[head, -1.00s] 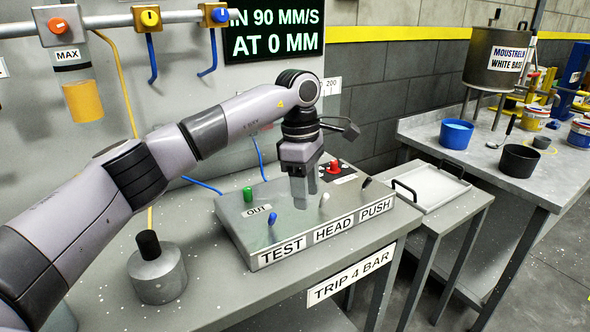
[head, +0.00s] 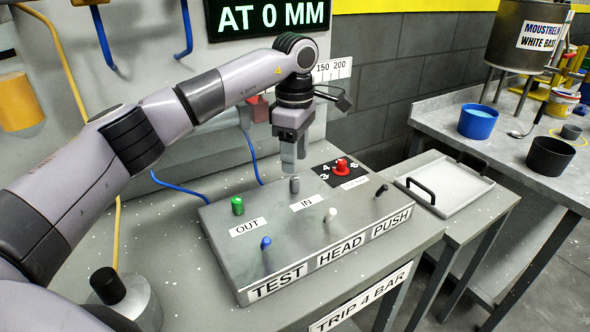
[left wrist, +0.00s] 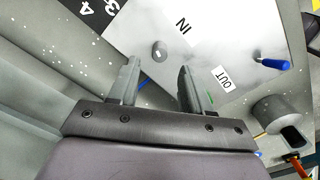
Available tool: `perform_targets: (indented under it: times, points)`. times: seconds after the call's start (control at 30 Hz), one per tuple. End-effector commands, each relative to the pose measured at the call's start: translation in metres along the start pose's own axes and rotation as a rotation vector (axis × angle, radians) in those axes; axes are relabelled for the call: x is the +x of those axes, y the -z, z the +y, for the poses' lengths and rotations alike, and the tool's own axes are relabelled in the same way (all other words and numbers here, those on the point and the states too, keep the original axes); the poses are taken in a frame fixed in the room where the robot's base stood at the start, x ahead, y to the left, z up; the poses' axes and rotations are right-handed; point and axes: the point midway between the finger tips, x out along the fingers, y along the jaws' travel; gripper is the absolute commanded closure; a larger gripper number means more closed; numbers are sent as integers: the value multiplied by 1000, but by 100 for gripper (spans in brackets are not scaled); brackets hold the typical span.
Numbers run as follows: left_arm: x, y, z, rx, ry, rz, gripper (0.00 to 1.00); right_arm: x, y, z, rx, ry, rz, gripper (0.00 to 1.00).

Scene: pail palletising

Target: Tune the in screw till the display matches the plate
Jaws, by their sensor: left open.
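The grey control box (head: 280,270) has a grey screw (head: 294,185) behind its IN label (head: 307,202). The screw shows as a small grey stub in the left wrist view (left wrist: 158,52), between and just beyond my fingertips. My left gripper (head: 294,166) points down above the screw, open and empty. The green OUT screw (head: 237,206) stands to its left. A plate (head: 362,300) on the bench front reads TRIP 4 BAR, partly cut off. My right gripper is out of view.
The box also has a red knob (head: 341,165) on a numbered dial, plus blue (head: 266,243), white (head: 330,214) and black (head: 381,190) levers. A tray with black handles (head: 448,186) is at right. A weight with a black knob (head: 125,295) stands at front left.

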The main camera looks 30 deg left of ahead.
Motion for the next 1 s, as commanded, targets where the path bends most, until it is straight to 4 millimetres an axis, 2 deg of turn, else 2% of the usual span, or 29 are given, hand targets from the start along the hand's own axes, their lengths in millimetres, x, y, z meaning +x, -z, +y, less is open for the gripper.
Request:
perform_targets:
  times: [0.1, 0.3, 0.63, 0.67, 0.8, 1.0]
  points:
    - [21, 1, 0, -1, 4, 0, 52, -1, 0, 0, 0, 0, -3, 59]
    - [43, 1, 0, -2, 1, -1, 52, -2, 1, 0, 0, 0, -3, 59]
    - [49, 1, 0, -1, 0, -1, 52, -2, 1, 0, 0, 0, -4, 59]
    - [49, 1, 0, -1, 0, -1, 55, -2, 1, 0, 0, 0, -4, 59]
    - [49, 1, 0, -2, 0, -1, 100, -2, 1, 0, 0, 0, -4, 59]
    - [49, 0, 0, -5, 1, -1, 100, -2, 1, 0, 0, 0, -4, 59]
